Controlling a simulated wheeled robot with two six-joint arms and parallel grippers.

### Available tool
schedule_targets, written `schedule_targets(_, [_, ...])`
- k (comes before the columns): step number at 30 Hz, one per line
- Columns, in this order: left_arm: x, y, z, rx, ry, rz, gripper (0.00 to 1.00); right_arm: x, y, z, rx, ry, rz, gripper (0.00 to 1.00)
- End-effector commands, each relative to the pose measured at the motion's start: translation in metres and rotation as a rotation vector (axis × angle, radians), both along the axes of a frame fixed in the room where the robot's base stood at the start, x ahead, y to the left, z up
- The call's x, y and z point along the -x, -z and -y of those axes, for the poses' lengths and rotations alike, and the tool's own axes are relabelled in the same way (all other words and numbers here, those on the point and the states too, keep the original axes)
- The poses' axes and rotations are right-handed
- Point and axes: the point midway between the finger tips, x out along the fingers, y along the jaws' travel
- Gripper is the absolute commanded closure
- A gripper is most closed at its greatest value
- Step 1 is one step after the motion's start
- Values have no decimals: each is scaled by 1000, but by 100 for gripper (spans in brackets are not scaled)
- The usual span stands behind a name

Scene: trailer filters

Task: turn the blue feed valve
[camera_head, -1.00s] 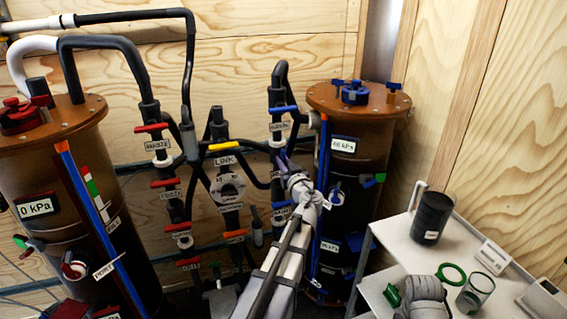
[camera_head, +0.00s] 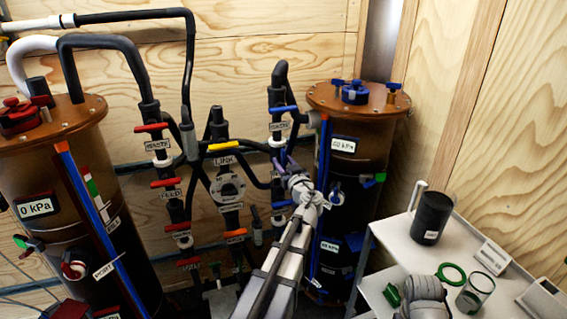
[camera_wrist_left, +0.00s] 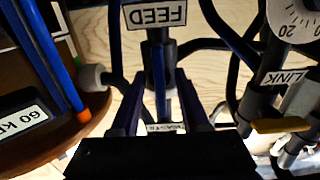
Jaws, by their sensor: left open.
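The blue feed valve is on the right-hand pipe column, beside the right brown canister; its handle is mostly hidden behind my gripper in the head view. In the left wrist view, upside down, its FEED label (camera_wrist_left: 157,14) is at the top and a blue bar (camera_wrist_left: 159,80) runs upright between my fingers. I cannot tell whether that bar is the feed handle. My left gripper (camera_head: 286,163) is open at this column, below the upper blue handle (camera_head: 283,108). Its two dark purple fingers (camera_wrist_left: 163,103) stand apart in the wrist view.
Another blue handle (camera_head: 284,204) sits just below my gripper. The LINK column with a yellow handle (camera_head: 222,146) and gauge is close on the left. The right canister (camera_head: 357,130) stands close on the right. A white shelf (camera_head: 400,236) with a black cylinder (camera_head: 431,217) is farther right.

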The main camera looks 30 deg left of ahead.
Motion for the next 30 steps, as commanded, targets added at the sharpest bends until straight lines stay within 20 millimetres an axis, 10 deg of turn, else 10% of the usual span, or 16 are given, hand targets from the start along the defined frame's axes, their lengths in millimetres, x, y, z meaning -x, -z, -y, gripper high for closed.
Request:
schedule_targets(15, [47,0,54,0,1,0,55,0,0,0,0,0,0,50])
schedule_targets(30, [49,0,58,0,0,0,55,0,0,0,0,0,0,50])
